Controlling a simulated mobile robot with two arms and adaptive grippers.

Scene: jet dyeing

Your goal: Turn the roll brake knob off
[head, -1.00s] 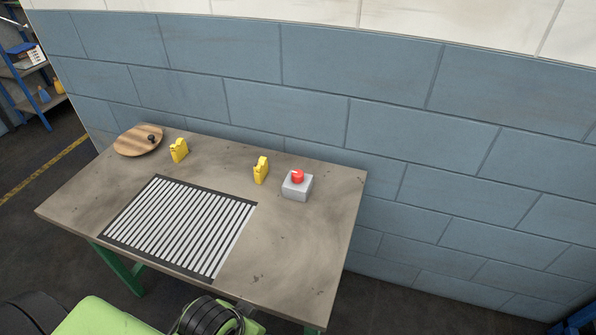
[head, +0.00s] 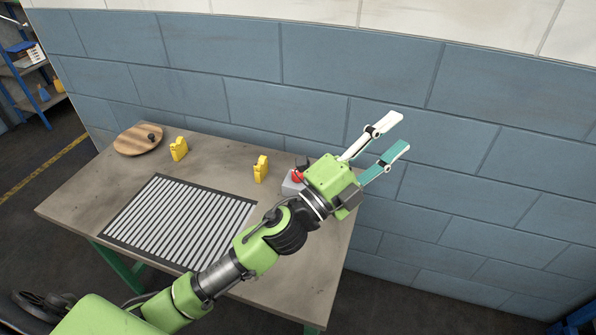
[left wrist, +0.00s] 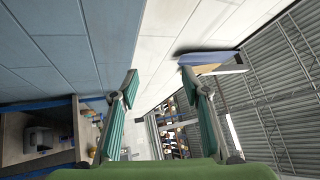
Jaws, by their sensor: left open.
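A red knob (head: 297,176) sits on a small grey box (head: 289,187) near the back right of the table. My left arm's wrist and gripper body cover part of both. The left gripper (head: 393,136) is open and empty. Its fingers point up and right, past the box, in front of the blue wall. In the left wrist view the two fingers (left wrist: 158,88) stand apart with nothing between them. The right gripper is not in view.
The table (head: 90,190) bears a striped grille panel (head: 175,225), two yellow blocks (head: 179,149) (head: 260,168) and a round wooden disc (head: 132,141) with a dark knob. The blue block wall (head: 240,60) stands close behind the table.

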